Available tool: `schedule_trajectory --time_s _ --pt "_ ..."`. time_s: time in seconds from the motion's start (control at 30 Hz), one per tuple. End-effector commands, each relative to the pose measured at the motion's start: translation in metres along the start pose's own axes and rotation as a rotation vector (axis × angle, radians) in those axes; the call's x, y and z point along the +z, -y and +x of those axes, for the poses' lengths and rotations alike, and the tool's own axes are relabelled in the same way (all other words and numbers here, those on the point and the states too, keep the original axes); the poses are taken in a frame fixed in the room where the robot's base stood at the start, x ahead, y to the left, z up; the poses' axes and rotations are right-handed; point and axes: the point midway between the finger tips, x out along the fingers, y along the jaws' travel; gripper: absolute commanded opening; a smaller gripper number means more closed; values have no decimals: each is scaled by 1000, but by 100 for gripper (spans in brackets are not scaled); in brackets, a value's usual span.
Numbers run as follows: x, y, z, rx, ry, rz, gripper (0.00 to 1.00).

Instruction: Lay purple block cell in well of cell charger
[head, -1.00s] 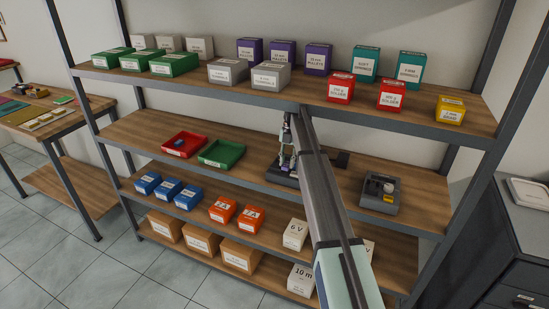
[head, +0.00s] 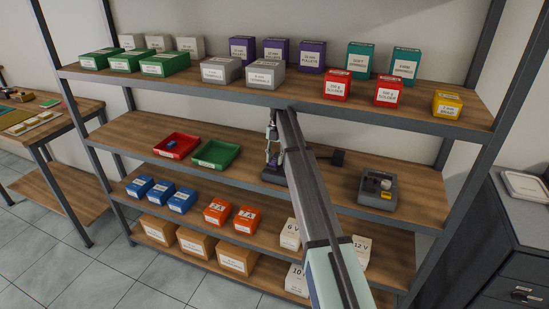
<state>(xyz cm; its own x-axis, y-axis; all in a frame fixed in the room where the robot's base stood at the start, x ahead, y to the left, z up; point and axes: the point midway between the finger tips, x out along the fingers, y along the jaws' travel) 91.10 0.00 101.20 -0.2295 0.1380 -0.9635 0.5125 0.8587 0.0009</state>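My gripper (head: 272,160) points down over the middle shelf, just above a dark, low device (head: 275,175) that looks like the cell charger. My arm covers the right part of this device, and its well cannot be made out. The gripper's fingers are too small to tell whether they are open or shut. I cannot make out the purple block cell; it may be hidden at the gripper or too small to see.
Boxes fill the shelves above and below.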

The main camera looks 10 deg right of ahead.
Motion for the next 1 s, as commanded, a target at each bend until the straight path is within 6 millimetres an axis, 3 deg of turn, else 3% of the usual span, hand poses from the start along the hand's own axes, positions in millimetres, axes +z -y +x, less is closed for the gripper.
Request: schedule_trajectory --time_s 0.37,0.63,1.0 --pt "0 0 -2 0 0 0 53" --pt "3 -1 -16 1 1 0 53" --pt "75 -2 -34 0 0 2 53"
